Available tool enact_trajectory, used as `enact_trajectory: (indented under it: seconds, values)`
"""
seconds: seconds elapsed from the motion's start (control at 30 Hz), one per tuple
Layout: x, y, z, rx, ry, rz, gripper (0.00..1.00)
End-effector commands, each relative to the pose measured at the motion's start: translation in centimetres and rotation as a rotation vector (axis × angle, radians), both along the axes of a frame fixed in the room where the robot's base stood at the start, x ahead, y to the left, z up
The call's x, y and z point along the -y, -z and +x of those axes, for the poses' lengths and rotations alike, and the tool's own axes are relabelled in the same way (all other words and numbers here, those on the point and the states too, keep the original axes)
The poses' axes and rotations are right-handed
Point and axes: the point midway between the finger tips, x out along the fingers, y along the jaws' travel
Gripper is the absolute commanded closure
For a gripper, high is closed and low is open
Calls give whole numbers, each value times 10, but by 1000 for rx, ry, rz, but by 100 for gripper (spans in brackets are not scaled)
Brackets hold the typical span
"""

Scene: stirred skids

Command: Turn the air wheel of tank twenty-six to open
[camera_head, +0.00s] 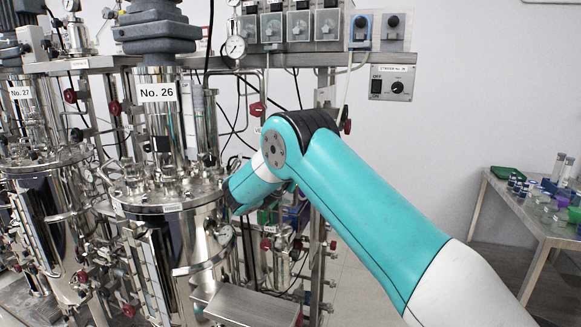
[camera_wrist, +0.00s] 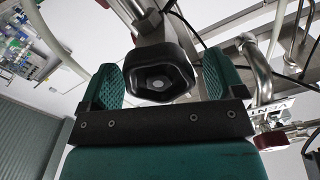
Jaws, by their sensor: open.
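Tank twenty-six (camera_head: 185,240) is a shiny steel vessel at the left centre of the head view, with a "No. 26" label (camera_head: 157,92) on its upper column. In the wrist view a black, rounded, many-sided handwheel (camera_wrist: 160,82) with a pale centre faces me. I cannot read a label that names it as the air wheel. My gripper (camera_wrist: 161,65) is open, with one teal, ridged finger on each side of this wheel. Gaps show beside the wheel, and I cannot tell whether either finger touches it. In the head view my arm hides the gripper and the wheel.
A partly cut-off "VENT" label (camera_wrist: 285,107) and a dark red wheel (camera_wrist: 270,141) are close on the right in the wrist view, among steel pipes. Tank twenty-seven (camera_head: 68,200) stands at left. A stirrer box (camera_head: 391,82) hangs above. A side table (camera_head: 530,215) stands at right.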

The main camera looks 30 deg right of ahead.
Motion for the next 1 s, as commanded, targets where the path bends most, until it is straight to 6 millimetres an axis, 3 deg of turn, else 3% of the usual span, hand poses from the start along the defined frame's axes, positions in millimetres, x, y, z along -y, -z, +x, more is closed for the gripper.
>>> enact_trajectory:
  seconds: [0.03, 0.2, 0.27, 0.67, 1.0]
  values:
    - [0, 0, 0, 0, 0, 0, 12]
    - [0, 0, 0, 0, 0, 0, 51]
    - [0, 0, 0, 0, 0, 0, 61]
    - [-1, 2, 0, -51, 0, -41, 61]
    - [-2, 3, 1, -255, 0, -199, 61]
